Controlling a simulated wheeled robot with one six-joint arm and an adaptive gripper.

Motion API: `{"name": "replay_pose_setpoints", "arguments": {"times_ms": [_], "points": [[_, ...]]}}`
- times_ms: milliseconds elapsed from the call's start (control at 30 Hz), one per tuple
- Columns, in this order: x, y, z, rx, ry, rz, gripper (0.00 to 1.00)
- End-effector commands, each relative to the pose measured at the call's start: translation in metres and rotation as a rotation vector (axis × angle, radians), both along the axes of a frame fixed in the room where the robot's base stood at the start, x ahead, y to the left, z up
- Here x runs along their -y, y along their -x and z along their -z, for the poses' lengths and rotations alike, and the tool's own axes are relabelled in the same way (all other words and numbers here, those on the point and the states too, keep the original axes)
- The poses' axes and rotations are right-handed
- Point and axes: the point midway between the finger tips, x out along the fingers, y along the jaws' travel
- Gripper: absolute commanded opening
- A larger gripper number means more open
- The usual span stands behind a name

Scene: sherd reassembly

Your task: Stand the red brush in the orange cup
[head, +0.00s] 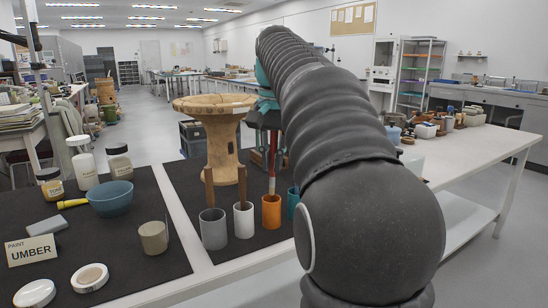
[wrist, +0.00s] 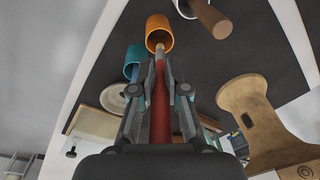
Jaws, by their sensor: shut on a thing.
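My gripper (head: 269,118) is shut on the red brush (head: 272,165), which hangs nearly upright below it. In the wrist view, the red handle (wrist: 161,112) runs between the two fingers (wrist: 160,70). The orange cup (head: 271,213) stands upright on the dark mat, directly below the brush. The brush's pale lower end meets the cup's rim in the head view. In the wrist view it overlaps the mouth of the orange cup (wrist: 158,30). I cannot tell how far inside it is.
A grey cup (head: 213,230) and a white cup (head: 243,221), each with a brown-handled tool, stand left of the orange cup. A teal cup (head: 292,204) stands close on its right. A wooden pedestal (head: 221,150) rises behind. A blue bowl (head: 111,199) sits further left.

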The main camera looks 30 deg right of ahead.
Motion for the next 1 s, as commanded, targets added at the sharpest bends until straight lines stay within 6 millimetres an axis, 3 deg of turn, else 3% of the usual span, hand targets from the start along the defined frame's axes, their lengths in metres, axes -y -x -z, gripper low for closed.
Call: {"name": "replay_pose_setpoints", "arguments": {"times_ms": [700,1000], "points": [[0.000,0.000,0.050,0.000,0.000,-0.001,0.00],[0.000,0.000,0.063,0.000,0.000,-0.001,0.00]]}}
